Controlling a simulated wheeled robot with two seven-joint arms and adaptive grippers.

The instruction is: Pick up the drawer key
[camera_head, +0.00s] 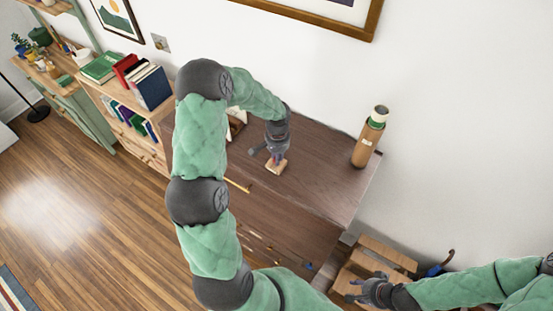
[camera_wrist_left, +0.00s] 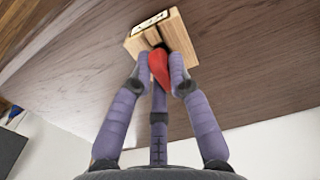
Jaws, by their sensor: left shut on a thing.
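A small light-wood block (camera_head: 276,166) sits on the dark wooden cabinet top (camera_head: 325,165); it also shows in the left wrist view (camera_wrist_left: 180,35), with a pale label on one side. My left gripper (camera_head: 274,156) is at the block. In the left wrist view its fingers (camera_wrist_left: 160,75) are closed around a small red piece (camera_wrist_left: 159,66) right against the block. The red piece seems to be the drawer key, but its shaft is hidden. My right gripper (camera_head: 362,290) is far off at the lower right, with its fingers apart and nothing visible between them.
A brown bottle (camera_head: 368,140) with a green band stands at the cabinet's right end. A bookshelf (camera_head: 130,95) with books is at the left. A wooden slatted piece (camera_head: 385,255) is at the lower right. The cabinet top between block and bottle is clear.

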